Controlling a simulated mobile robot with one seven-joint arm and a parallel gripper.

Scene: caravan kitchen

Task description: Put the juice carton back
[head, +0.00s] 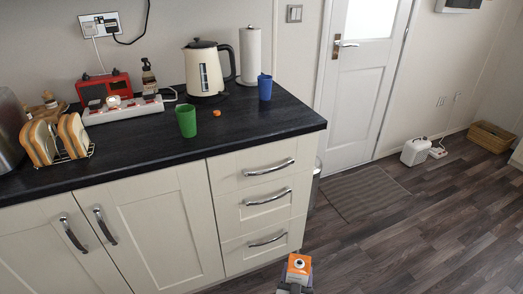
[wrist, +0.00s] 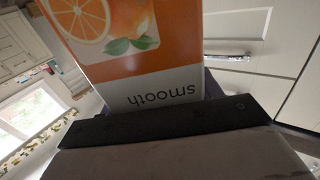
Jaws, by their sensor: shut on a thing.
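The juice carton (wrist: 125,45) is orange and white, with a picture of oranges and the word "smooth". In the wrist view it fills the upper middle and appears upside down in the picture. My gripper (wrist: 170,120) is shut on it; a dark bar of the gripper crosses in front of the carton's lower part. In the head view the carton's orange top with a round cap (head: 299,264) shows at the bottom edge, in front of the drawers and below counter height. My gripper (head: 295,288) is mostly cut off there.
The black counter (head: 150,146) holds a green cup (head: 186,121), a blue cup (head: 265,87), a kettle (head: 208,72), a toast rack (head: 70,155) and a red radio (head: 103,88). Drawers and cupboards below are closed.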

